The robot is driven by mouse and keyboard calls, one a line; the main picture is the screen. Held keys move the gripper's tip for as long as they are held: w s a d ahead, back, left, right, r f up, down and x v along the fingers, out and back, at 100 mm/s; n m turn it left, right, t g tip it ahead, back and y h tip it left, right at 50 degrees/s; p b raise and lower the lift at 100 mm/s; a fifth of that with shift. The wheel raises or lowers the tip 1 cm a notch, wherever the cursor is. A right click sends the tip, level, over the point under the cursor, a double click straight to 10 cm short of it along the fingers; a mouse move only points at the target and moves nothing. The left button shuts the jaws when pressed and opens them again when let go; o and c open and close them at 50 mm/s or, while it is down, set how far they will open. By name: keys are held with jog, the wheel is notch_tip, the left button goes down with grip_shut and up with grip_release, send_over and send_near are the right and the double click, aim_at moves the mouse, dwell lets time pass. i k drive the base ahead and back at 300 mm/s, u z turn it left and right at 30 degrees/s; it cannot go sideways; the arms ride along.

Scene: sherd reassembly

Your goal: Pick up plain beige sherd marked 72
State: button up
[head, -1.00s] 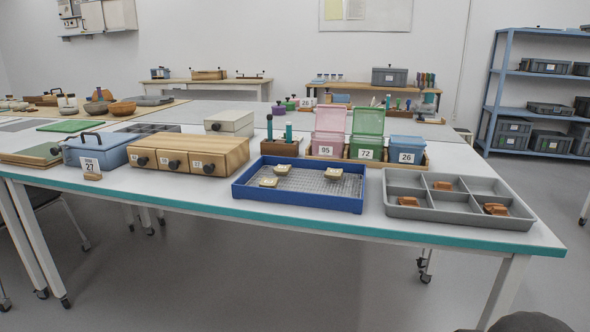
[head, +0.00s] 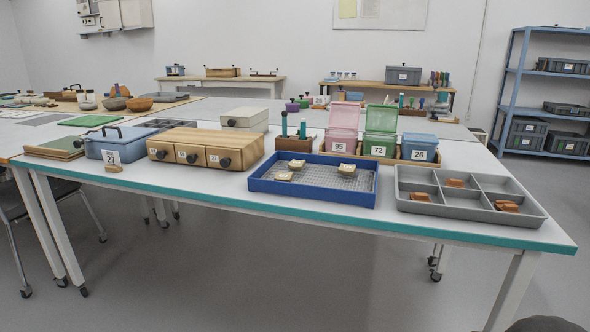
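Three pale beige sherds lie apart in the blue mesh-bottomed tray (head: 312,197) on the table: one at the back left (head: 296,164), one at the front left (head: 284,176) and one on the right (head: 347,169). Their markings are too small to read, so I cannot tell which bears 72. A green box with an open lid (head: 380,146) behind the tray carries a label reading 72. My gripper is not in view.
A grey compartment tray (head: 470,212) holds several reddish-brown sherds. A pink open box (head: 342,143) and a blue box (head: 420,147) flank the green one. A wooden drawer unit (head: 205,148) stands left. Floor before the table is clear.

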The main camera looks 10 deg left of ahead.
aim_at(294, 165)
jog(key=k, duration=1.2)
jog(key=u, duration=0.6)
jog(key=i, duration=0.65)
jog(key=u, duration=0.45)
jog(key=i, duration=0.8)
jog(key=z, duration=0.9)
jog(key=i, duration=0.75)
jog(key=z, duration=0.8)
